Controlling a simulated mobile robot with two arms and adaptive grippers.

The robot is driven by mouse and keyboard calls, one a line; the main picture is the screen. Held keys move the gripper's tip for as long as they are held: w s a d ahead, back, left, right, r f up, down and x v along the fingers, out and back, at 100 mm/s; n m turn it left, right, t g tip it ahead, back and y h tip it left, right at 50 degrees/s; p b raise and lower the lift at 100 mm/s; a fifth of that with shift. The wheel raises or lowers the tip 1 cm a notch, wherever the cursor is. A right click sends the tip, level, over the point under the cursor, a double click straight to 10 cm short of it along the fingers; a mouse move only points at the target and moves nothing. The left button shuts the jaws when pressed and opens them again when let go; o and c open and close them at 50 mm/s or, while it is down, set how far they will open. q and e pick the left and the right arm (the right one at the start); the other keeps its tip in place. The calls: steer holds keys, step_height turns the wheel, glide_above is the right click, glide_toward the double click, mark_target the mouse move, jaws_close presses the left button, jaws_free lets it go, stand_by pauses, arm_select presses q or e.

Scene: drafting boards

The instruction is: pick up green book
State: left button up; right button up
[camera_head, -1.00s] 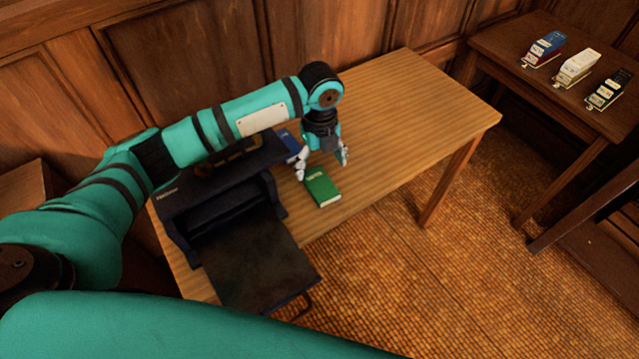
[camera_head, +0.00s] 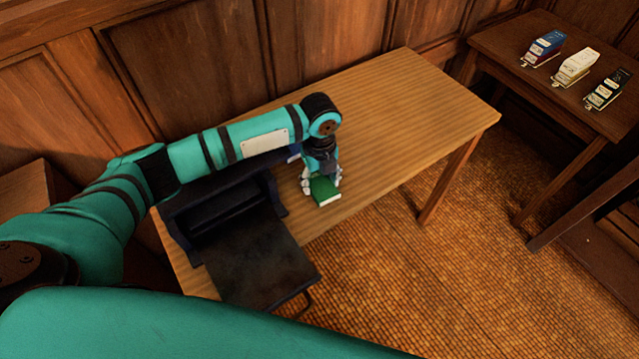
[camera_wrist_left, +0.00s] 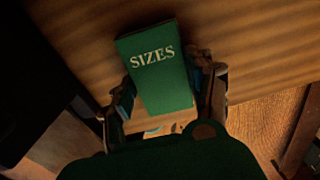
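The green book (camera_head: 325,189) lies near the front edge of the wooden table, just right of the black machine. In the left wrist view the book (camera_wrist_left: 158,70) shows its cover with the word SIZES. My left gripper (camera_head: 322,181) points down over the book, one finger on each side. In the left wrist view the fingers of my left gripper (camera_wrist_left: 163,90) sit close against both sides of the book and look shut on it. The book appears still at table level. My right gripper is not in view.
The black machine (camera_head: 250,262) with a flat front tray stands left of the book, close to my left gripper. A blue thing (camera_head: 294,152) shows partly behind my arm. The table's right part (camera_head: 410,110) is clear. A side table (camera_head: 505,55) holds several small items.

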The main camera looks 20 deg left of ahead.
arm_select(q)
steer(key=c, duration=0.6)
steer(key=shift+o, duration=0.2)
steer(key=shift+r, duration=0.15)
